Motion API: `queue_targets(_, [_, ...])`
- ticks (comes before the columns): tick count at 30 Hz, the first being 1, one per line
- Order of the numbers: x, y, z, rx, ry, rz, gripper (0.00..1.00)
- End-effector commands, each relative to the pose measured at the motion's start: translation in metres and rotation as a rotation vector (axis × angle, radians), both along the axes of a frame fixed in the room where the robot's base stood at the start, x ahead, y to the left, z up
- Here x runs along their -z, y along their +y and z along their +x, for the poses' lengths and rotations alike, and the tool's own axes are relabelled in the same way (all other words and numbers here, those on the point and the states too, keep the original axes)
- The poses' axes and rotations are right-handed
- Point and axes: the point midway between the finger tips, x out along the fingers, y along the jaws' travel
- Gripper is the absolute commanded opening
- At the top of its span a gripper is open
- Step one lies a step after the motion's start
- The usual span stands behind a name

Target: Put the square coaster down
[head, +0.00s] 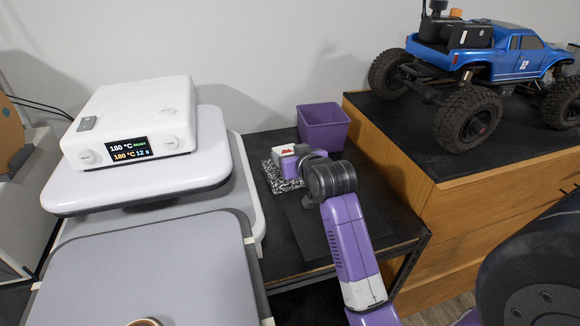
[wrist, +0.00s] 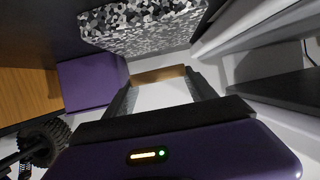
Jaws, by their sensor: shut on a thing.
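The square coaster (head: 281,155) appears as a small white piece with a red mark at the end of my arm in the head view. In the wrist view the coaster (wrist: 160,74) shows a tan edge spanning the two fingertips. My gripper (head: 297,158) is shut on it; in the wrist view the fingers (wrist: 160,90) lie on either side of it. I cannot tell whether the coaster touches the mat.
A purple bin (head: 323,128) stands just behind and right of the gripper. A white heat press (head: 130,125) with a lit display stands at left. A wooden cabinet (head: 470,205) with a blue crawler (head: 500,60) rises at right. Dark table space lies in front of the mat.

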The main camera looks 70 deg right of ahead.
Motion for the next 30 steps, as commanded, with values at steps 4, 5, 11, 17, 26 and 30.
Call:
queue_targets(4, [0.024,0.0,-0.001,0.001,0.004,0.004,0.19])
queue_targets(5, [0.028,0.0,-0.001,0.001,0.004,0.003,0.19])
queue_targets(11, [0.041,0.0,0.0,0.0,0.001,0.001,0.19])
queue_targets(17, [0.04,0.0,0.0,0.0,0.001,0.001,0.19])
queue_targets(26, [0.045,0.0,-0.001,0.0,0.002,0.002,0.84])
queue_targets(30, [0.046,0.0,-0.001,0.002,0.003,0.003,0.87])
